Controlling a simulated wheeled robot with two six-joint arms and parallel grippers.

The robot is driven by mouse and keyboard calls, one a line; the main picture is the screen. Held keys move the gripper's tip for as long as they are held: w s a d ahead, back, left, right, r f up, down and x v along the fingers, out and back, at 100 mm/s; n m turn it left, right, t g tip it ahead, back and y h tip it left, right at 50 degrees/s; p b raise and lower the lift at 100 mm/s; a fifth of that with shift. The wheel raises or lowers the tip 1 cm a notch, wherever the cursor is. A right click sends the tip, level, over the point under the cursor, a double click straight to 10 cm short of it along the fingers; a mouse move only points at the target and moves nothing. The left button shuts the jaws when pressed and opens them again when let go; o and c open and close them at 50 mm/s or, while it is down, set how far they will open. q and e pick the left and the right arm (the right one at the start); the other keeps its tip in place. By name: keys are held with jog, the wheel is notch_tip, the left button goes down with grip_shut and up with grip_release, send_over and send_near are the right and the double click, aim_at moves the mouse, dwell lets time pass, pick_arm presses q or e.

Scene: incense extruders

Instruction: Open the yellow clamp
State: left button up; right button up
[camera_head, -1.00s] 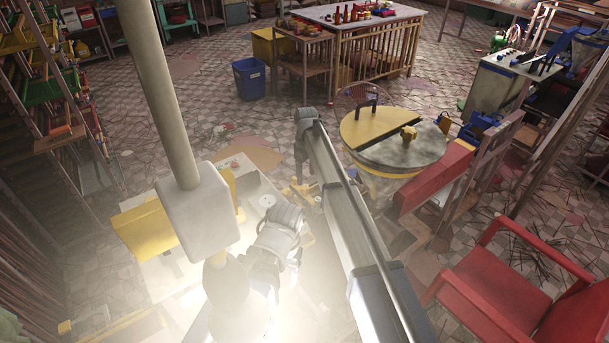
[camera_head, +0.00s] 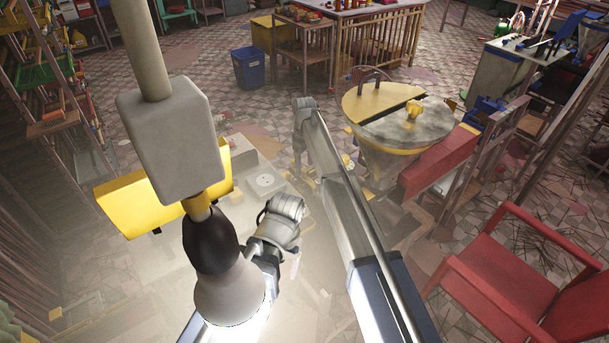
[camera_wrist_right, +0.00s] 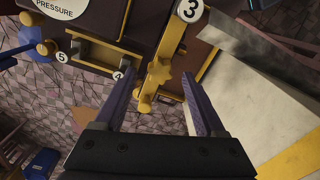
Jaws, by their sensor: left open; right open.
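In the right wrist view the yellow clamp (camera_wrist_right: 159,74) is a star-shaped yellow piece on a yellow bar against a dark machine body (camera_wrist_right: 92,45). My right gripper (camera_wrist_right: 157,84) is open and empty. Its fingers show on either side of the clamp; I cannot tell whether they touch it or how far beyond them it lies. In the head view the clamp cannot be made out behind my right arm and the haze. My left arm is low in the head view, and its gripper end is mostly hidden by the lamp and glare, its fingers hard to make out.
A round yellow-and-grey hopper (camera_head: 395,118) stands right of my right arm. A hanging lamp (camera_head: 228,280) and yellow box (camera_head: 150,200) block the left. Number plates 3 (camera_wrist_right: 189,10), 4 (camera_wrist_right: 118,75) and 5 (camera_wrist_right: 61,57) mark the machine. A red chair (camera_head: 520,275) stands right.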

jog(key=shift+f+b, duration=0.5)
jog(key=shift+f, duration=0.45)
jog(key=shift+c, duration=0.3)
grip_shut()
dwell(0.4)
